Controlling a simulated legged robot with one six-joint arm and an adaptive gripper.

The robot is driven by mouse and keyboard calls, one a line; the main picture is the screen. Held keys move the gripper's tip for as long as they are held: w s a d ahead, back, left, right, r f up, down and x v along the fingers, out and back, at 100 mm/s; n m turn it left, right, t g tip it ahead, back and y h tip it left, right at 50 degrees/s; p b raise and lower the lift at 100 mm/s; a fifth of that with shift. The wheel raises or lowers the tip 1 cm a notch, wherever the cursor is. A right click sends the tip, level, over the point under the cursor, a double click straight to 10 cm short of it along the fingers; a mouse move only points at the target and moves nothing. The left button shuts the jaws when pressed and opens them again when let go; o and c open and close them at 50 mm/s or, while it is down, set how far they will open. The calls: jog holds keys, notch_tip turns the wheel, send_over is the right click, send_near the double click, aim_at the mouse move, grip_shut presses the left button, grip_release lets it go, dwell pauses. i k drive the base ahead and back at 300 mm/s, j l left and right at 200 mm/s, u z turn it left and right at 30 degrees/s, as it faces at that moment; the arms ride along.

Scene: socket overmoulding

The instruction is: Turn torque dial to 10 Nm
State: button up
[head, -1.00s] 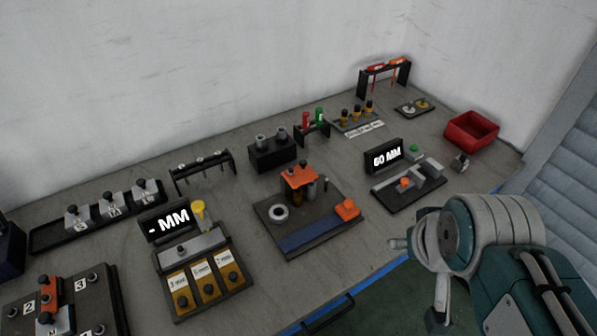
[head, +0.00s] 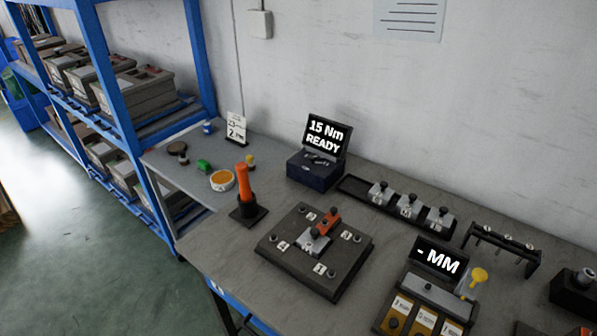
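A dark blue box (head: 314,170) stands at the back of the bench in the head view. Its raised black screen (head: 325,133) reads "15 Nm READY". Small dark and grey shapes lie on the box's top below the screen; I cannot tell whether one of them is the torque dial. An orange-handled tool (head: 243,183) stands upright in a black base to the left front of the box. My gripper is not in the current view.
A numbered plate (head: 314,255) with an orange clamp lies in front of the box. A black rail (head: 365,190) with several grey blocks runs to its right. A "- MM" display (head: 438,260) is at lower right. Blue shelving (head: 110,90) stands at left.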

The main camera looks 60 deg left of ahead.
aim_at(312, 158)
jog(key=u, duration=2.25)
jog(key=i+j, duration=0.25)
jog(key=j, duration=0.15)
jog(key=i+j, duration=0.2)
jog(key=j, duration=0.15)
jog(key=i+j, duration=0.25)
jog(key=j, duration=0.15)
jog(key=i+j, duration=0.25)
jog(key=i+j+z, duration=0.15)
jog(key=j+z, duration=0.15)
jog(key=i+j+z, duration=0.1)
jog(key=j+z, duration=0.2)
jog(key=j, duration=0.15)
jog(key=i+j+z, duration=0.1)
jog(key=j+z, duration=0.3)
jog(key=z, duration=0.35)
